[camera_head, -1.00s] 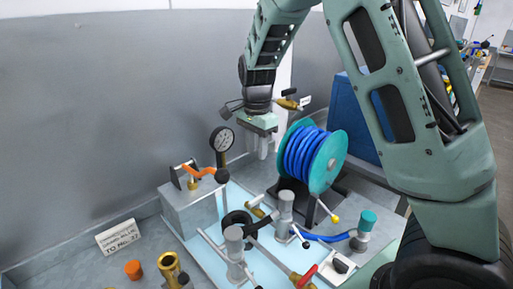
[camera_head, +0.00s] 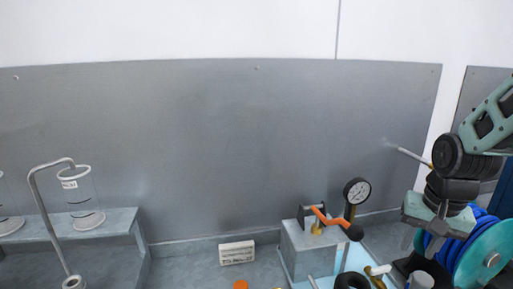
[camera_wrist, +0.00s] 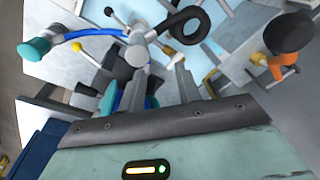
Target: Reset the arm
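My arm enters at the right edge in the head view, with my gripper (camera_head: 437,236) pointing down. It hangs in front of the left side of a teal reel (camera_head: 490,255) wound with blue hose. In the wrist view, the two fingers of my gripper (camera_wrist: 158,92) stand apart, and I see nothing held between them. A grey valve post with spokes (camera_wrist: 138,55) lies beyond the fingers. The distance from the fingertips to the parts below is hard to tell.
A pressure gauge (camera_head: 357,190) and an orange-handled lever (camera_head: 328,217) on a grey block stand left of my gripper. A white sign (camera_head: 237,253) stands near the wall. A clear cylinder (camera_head: 82,198) stands on a shelf at left. The grey wall panel (camera_head: 230,150) is behind.

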